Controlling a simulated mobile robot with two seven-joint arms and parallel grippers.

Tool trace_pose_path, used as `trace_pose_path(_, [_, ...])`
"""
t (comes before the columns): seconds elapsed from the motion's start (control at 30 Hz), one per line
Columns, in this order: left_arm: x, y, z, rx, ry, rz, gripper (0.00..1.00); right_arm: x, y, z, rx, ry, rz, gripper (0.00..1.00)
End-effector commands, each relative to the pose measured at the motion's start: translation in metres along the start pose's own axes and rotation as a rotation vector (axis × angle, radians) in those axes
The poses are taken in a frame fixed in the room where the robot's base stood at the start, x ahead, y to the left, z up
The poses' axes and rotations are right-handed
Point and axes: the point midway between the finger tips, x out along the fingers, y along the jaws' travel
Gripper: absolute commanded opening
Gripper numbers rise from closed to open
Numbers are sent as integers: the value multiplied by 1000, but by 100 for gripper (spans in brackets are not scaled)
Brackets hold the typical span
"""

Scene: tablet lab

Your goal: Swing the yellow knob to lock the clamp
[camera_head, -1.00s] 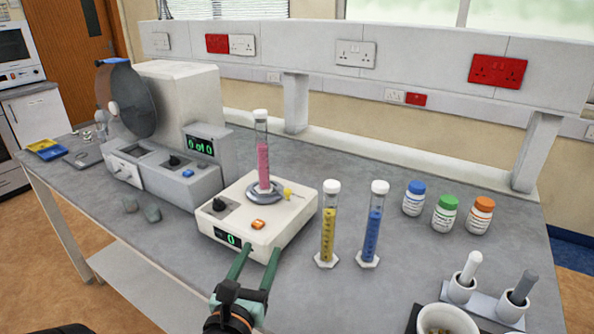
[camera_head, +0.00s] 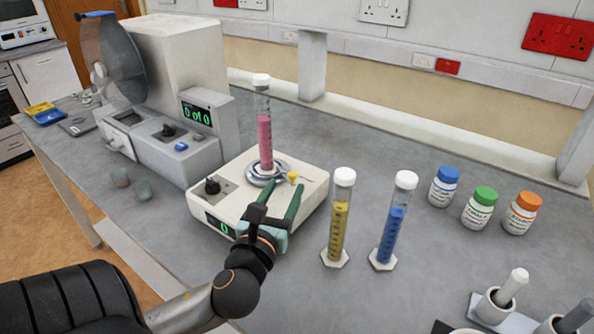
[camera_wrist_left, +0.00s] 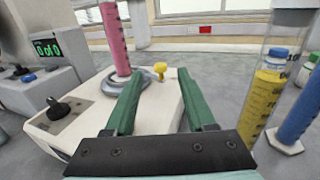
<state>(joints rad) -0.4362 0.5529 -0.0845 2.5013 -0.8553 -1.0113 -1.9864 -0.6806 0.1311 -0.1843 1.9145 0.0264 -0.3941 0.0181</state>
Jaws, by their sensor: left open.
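The yellow knob (camera_head: 292,176) sits on a thin lever at the right side of the ring clamp (camera_head: 262,181), on top of the cream device (camera_head: 318,188). The clamp surrounds the foot of a capped cylinder of pink liquid (camera_head: 265,140), which stands upright. My left gripper (camera_head: 275,190) is open above the device's front part, its green fingers pointing at the knob. In the left wrist view the knob (camera_wrist_left: 160,70) appears beyond and between the fingertips (camera_wrist_left: 157,75), with no clear contact. My right gripper is not in view.
Cylinders of yellow (camera_head: 339,225) and blue liquid (camera_head: 392,228) stand close to the device's right. A larger machine with a display (camera_head: 196,114) stands to its left. Several capped bottles (camera_head: 443,187) and mortars with pestles (camera_head: 497,302) are farther right. Grey bench is clear behind the device.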

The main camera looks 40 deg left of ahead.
Motion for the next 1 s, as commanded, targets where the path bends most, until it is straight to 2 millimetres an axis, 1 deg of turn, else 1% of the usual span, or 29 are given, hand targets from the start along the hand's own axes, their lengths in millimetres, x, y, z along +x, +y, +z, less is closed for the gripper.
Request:
trace_pose_path(0.03, [7,0,-5,-1,-7,-1,55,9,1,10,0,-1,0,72])
trace_pose_path(0.17, [22,0,-5,0,-7,0,55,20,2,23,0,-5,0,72])
trace_pose_path(0.3, [35,0,-6,0,-7,2,55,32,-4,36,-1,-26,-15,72])
trace_pose_path(0.37, [39,0,-6,-1,-6,1,55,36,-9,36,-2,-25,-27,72])
trace_pose_path(0.43, [46,0,-3,1,-5,0,55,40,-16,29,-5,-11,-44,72])
trace_pose_path(0.5, [60,0,1,2,-1,2,55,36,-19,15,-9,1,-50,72])
trace_pose_path(0.6, [75,0,0,2,1,2,55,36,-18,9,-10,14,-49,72])
trace_pose_path(0.7, [85,0,0,2,1,1,55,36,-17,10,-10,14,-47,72])
trace_pose_path(0.8, [90,0,0,1,2,1,55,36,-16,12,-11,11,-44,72])
trace_pose_path(1.0, [92,0,0,1,2,-1,55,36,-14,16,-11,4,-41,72])
